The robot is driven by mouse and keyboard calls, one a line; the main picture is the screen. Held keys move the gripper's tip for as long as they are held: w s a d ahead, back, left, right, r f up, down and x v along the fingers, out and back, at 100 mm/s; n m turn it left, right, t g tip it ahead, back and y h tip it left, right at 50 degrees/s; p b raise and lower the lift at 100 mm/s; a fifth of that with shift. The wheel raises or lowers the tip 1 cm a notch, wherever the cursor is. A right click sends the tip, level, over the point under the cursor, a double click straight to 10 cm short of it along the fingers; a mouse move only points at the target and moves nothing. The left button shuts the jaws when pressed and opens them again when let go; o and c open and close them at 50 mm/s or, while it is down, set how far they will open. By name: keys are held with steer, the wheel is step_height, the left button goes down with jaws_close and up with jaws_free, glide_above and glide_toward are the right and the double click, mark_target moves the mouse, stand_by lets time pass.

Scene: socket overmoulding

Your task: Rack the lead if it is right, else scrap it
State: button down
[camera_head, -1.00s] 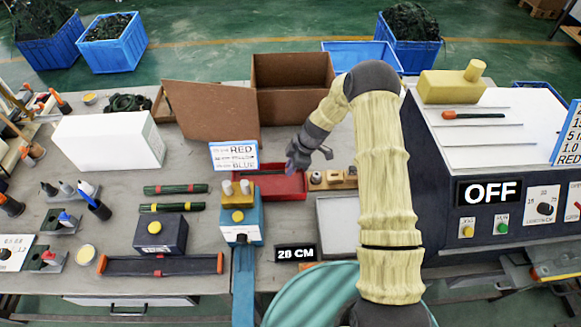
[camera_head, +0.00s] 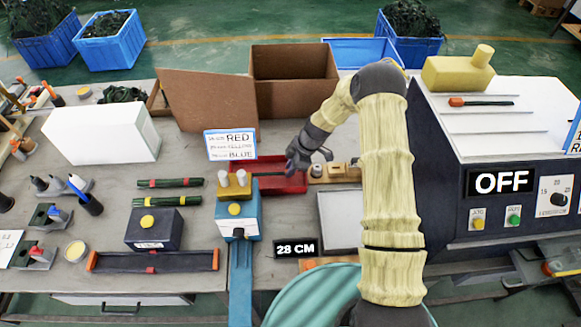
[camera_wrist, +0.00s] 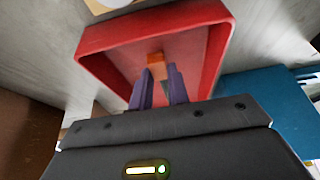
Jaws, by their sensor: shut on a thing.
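My gripper (camera_head: 308,160) is at the right end of the red tray (camera_head: 290,184) in the head view. A thin dark strip (camera_head: 268,174) shows across the tray in the head view. Another orange-ended dark lead (camera_head: 482,102) lies on the white machine top. A sign (camera_head: 230,145) lists RED, YELLOW and BLUE; a display (camera_head: 296,248) reads 28 CM.
A blue stand with a yellow top (camera_head: 238,210) is left of the tray, and a wooden block (camera_head: 333,172) right of it. Red-banded (camera_head: 170,183) and yellow-banded (camera_head: 167,201) green bundles lie left. An open brown box (camera_head: 293,95) stands behind. The machine panel (camera_head: 501,182) reads OFF.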

steer(key=shift+f+b, duration=0.5)
steer(key=shift+f, duration=0.3)
steer(key=c, duration=1.3)
jaws_free()
steer(key=shift+o, duration=0.2)
steer(key=shift+r, duration=0.1)
steer(key=b+v, duration=0.2)
steer(key=v, duration=1.5)
steer(key=shift+d+r, duration=0.1)
steer(key=shift+d, duration=0.05)
